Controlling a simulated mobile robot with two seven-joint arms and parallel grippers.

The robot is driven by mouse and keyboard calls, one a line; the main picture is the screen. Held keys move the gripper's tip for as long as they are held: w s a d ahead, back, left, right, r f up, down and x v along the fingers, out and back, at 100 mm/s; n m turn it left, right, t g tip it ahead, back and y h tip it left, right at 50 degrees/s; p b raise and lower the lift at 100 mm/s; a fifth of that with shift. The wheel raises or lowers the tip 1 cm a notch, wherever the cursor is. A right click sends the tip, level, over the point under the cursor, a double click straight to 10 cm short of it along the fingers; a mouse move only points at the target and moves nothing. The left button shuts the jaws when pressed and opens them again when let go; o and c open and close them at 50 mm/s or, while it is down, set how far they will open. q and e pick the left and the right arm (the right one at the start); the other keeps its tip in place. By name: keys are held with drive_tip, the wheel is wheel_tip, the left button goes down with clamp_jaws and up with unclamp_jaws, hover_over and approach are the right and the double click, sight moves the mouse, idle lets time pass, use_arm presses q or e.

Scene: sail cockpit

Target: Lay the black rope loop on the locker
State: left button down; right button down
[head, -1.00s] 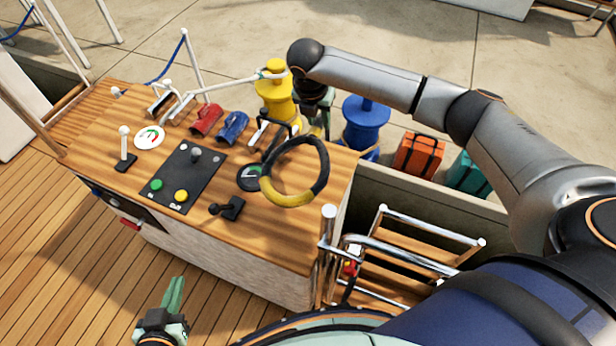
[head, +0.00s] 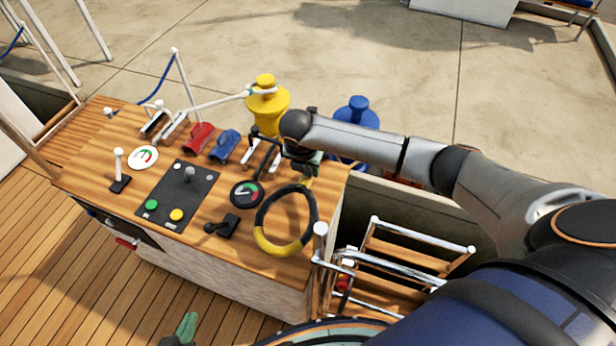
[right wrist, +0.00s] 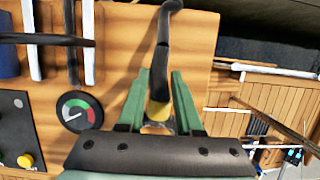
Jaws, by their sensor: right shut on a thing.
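The black rope loop (head: 264,209), with yellow stretches, hangs from my right gripper (head: 308,176) over the near right part of the wooden locker top (head: 130,215). My right gripper is shut on the loop's far side. In the right wrist view, the rope (right wrist: 162,55) passes between the green fingers (right wrist: 160,85). The loop looks close to the wood; I cannot tell whether it touches. Only a green tip of my left gripper (head: 187,328) shows at the bottom edge.
A black gauge (head: 246,194) and a black lever (head: 222,225) are left of the loop. A control panel (head: 177,193), red (head: 199,137) and blue (head: 224,145) clutches sit farther left. A yellow winch (head: 267,105) stands behind. A chrome-railed ladder (head: 405,260) is to the right.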

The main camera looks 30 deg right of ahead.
use_arm(q)
drive_tip(key=shift+d+f, duration=0.1)
drive_tip(key=shift+f, duration=0.2)
use_arm(e)
drive_tip(key=shift+f, duration=1.45)
use_arm(q)
drive_tip(key=shift+b, duration=0.3)
use_arm(e)
drive_tip(key=shift+f, duration=0.6)
drive_tip(key=c, duration=0.6)
unclamp_jaws()
drive_tip(key=shift+r, duration=0.5)
drive_tip(key=p+v, duration=0.2)
drive_tip(key=v, duration=0.5)
drive_tip(key=shift+d, duration=0.1)
drive_tip(key=p+v, duration=0.1)
drive_tip(key=v, duration=0.3)
drive_tip(key=shift+r, duration=0.1)
use_arm(q)
drive_tip(key=shift+s+a+r, duration=0.25)
drive_tip(key=shift+a+r, duration=0.55)
drive_tip(key=shift+r, duration=0.05)
use_arm(e)
drive_tip(key=shift+s+r, duration=0.1)
drive_tip(key=shift+r, duration=0.45)
